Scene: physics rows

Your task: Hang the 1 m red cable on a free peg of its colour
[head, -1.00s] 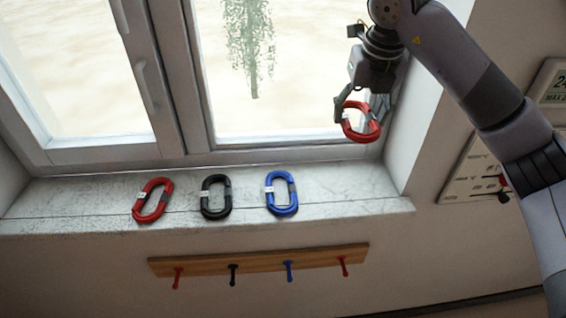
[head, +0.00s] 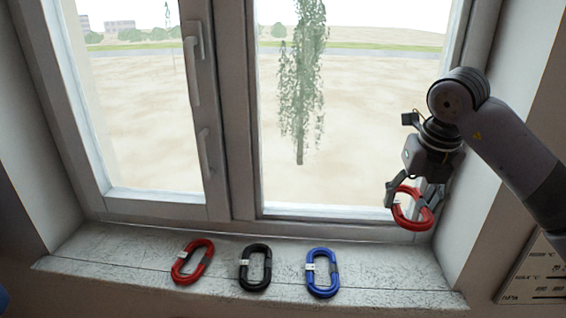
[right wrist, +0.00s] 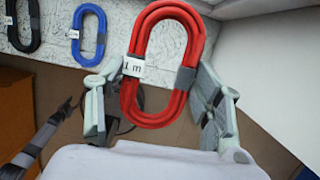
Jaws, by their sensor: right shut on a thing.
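My right gripper (head: 416,197) is shut on a red cable coil (head: 399,216) and holds it up in front of the window's right side, above the sill. In the right wrist view the red coil (right wrist: 137,48) stands long side up between the finger pads, with a white tag reading "1 m" and a grey band. A second red coil (head: 183,278) lies on the sill at the left; its tag is too small to read. The peg rail is outside the present head view.
A black coil (head: 243,271) and a blue coil (head: 311,280) lie on the stone sill (head: 400,280), right of the red one. The sill's right end is clear. A wall panel (head: 535,275) stands at the lower right.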

